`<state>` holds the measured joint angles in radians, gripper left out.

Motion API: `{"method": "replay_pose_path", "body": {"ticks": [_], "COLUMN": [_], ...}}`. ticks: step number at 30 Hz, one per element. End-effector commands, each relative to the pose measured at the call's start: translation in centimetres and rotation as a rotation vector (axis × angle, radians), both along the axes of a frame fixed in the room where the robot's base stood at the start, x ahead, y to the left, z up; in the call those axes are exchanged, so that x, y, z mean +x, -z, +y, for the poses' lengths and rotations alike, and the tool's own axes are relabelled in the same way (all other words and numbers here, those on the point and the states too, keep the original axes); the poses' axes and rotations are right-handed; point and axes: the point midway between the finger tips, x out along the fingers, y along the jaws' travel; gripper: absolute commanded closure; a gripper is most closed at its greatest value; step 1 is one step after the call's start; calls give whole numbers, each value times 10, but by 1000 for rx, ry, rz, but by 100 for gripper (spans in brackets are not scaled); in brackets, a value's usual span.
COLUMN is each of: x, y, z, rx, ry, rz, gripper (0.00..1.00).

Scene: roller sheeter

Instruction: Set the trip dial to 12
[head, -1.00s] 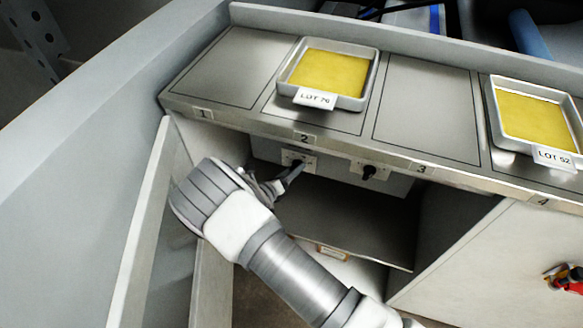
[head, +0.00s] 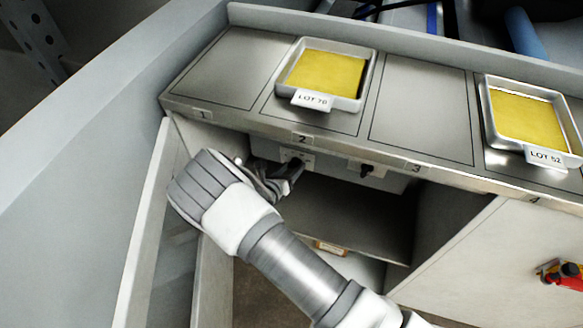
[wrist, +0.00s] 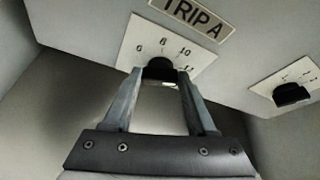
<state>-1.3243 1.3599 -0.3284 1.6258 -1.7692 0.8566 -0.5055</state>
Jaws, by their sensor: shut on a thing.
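The trip dial is a black knob (wrist: 160,68) on a white plate under a "TRIP A" label (wrist: 192,15). Its scale shows 6, 8 and 10, with a last mark at the right partly covered by a finger. The knob's pointer cannot be read. My gripper (wrist: 160,78) is shut on the knob, one finger on each side. In the head view my gripper (head: 291,172) reaches under the counter to the dial plate (head: 299,155), mostly hiding the knob.
A second black dial (wrist: 291,94) sits to the right, also in the head view (head: 367,169). Above is a counter (head: 415,105) with trays of yellow sheet, LOT 70 (head: 327,73) and LOT 52 (head: 530,118). An open cabinet door (head: 150,230) stands left of my arm; a shelf (head: 345,220) lies below.

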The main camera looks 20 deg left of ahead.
Motion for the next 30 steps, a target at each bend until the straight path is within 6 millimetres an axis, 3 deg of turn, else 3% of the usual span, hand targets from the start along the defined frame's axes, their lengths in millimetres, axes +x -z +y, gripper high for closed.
{"method": "replay_pose_path", "body": {"ticks": [3, 4, 9, 20, 26, 30], "x": [0, 0, 0, -5, -35, -67], "y": [0, 0, 0, -2, -16, -28], "z": [0, 0, 0, 1, 3, 4], "rx": [3, 3, 2, 1, 1, 1], "ry": [1, 1, 1, -1, -3, -3], "rz": [0, 0, 0, 0, 1, 2], "gripper": [98, 41, 12, 12, 12, 12]}}
